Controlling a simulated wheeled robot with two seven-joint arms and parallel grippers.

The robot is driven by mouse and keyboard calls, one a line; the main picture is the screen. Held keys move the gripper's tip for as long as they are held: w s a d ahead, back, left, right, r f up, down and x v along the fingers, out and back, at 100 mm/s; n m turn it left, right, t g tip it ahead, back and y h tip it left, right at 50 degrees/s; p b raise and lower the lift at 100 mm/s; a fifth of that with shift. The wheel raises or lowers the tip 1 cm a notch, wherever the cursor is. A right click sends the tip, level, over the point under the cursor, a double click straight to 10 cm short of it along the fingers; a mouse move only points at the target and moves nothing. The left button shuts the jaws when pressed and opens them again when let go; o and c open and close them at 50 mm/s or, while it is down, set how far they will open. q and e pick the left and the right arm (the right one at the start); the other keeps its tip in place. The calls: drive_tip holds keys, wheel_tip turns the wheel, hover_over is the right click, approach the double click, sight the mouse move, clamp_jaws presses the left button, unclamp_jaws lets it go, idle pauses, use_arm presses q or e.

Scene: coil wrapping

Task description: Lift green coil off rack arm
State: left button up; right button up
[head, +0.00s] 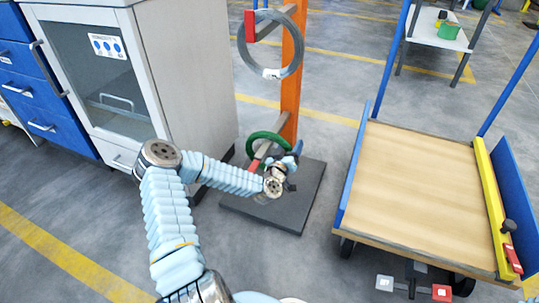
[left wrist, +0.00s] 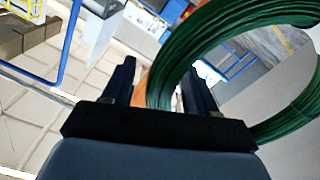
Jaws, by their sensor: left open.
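The green coil (head: 262,141) hangs on the lower arm (head: 262,154) of the orange rack post, partly hidden behind my left gripper and wrist. My left gripper (head: 290,160) is beside the coil, low on the rack. In the left wrist view the open fingers of the left gripper (left wrist: 160,80) point toward the coil (left wrist: 225,28). A strand of the coil shows between the two fingers, with gaps beside it. Whether either finger touches it is hard to tell. My right gripper is not in view.
A grey coil (head: 247,63) hangs on the upper rack arm (head: 272,24). The orange post (head: 291,75) stands on a dark base plate (head: 305,195). A cabinet (head: 190,70) is close on the left. A wooden-decked cart (head: 415,185) stands to the right, with floor between.

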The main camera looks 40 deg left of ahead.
use_arm(q)
drive_tip(key=shift+w, duration=0.15)
drive_tip(key=shift+c, duration=0.2)
clamp_jaws()
drive_tip(key=shift+r, duration=0.1)
drive_tip(key=shift+r, duration=0.1)
drive_tip(key=r+p+v, duration=0.3)
drive_tip(key=v, duration=1.5)
drive_tip(key=shift+a, duration=0.1)
